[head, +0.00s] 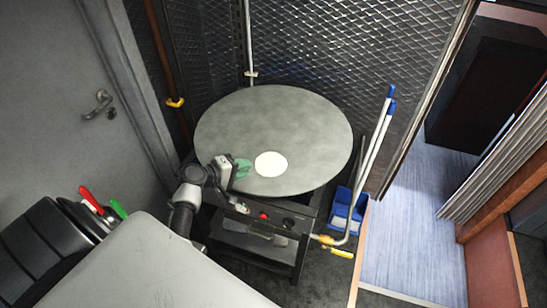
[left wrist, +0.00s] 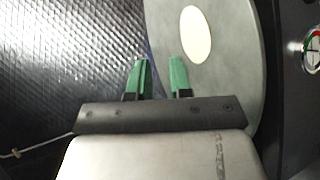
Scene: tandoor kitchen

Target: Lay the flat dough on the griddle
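The flat dough (head: 271,164) is a pale, round disc lying on the front part of the round grey griddle (head: 270,115). In the left wrist view the dough (left wrist: 196,34) lies flat on the griddle (left wrist: 222,75), beyond the fingertips. My left gripper (head: 243,168) is over the griddle's front left, just left of the dough and apart from it. In the left wrist view its green fingers (left wrist: 160,75) stand apart with nothing between them. My right gripper is not in view.
The griddle sits on a dark stand with a red knob (head: 263,215) and a yellow-handled valve (head: 340,253). A metal-mesh wall is behind; a grey door (head: 60,90) is at left.

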